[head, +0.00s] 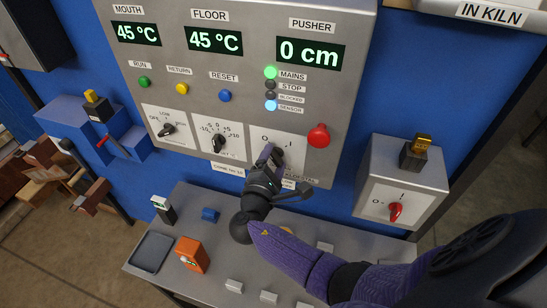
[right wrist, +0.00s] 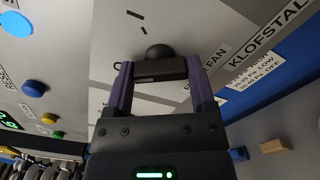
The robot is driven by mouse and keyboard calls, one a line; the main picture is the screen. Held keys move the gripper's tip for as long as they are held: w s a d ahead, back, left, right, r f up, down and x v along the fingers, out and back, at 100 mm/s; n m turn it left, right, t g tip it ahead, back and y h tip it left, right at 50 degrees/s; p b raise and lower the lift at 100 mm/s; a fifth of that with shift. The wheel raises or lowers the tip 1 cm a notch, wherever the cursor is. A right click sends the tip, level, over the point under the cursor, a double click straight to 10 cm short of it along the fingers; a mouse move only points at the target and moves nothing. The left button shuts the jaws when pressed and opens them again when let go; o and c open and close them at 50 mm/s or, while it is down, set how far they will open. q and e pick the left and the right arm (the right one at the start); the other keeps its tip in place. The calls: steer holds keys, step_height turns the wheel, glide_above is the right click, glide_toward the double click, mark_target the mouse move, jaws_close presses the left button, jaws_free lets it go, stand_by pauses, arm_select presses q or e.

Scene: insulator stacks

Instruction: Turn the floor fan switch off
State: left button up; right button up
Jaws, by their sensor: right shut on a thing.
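The floor fan switch is a black rotary knob (right wrist: 155,62) on a white plate (head: 290,143) at the lower right of the grey control panel. The plate carries a 0 mark and a 1 mark. My right gripper (head: 268,158) is at this plate and hides the knob in the head view. In the right wrist view, the knob sits between my two purple fingers, which are shut on it. Part of a label ending in FAN shows beside it. I cannot tell which mark the knob points to. My left gripper is not in view.
Two more rotary knobs (head: 167,129) (head: 218,142) sit left on the panel. A red push button (head: 318,135) is close right of my gripper. A box with a red switch (head: 395,211) stands further right. A grey desk (head: 225,262) with small items lies below.

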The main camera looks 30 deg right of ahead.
steer(key=shift+n, duration=0.8)
steer(key=o, duration=1.2)
steer(key=v, duration=1)
steer(key=shift+b, duration=0.3)
steer(key=shift+f, duration=0.1)
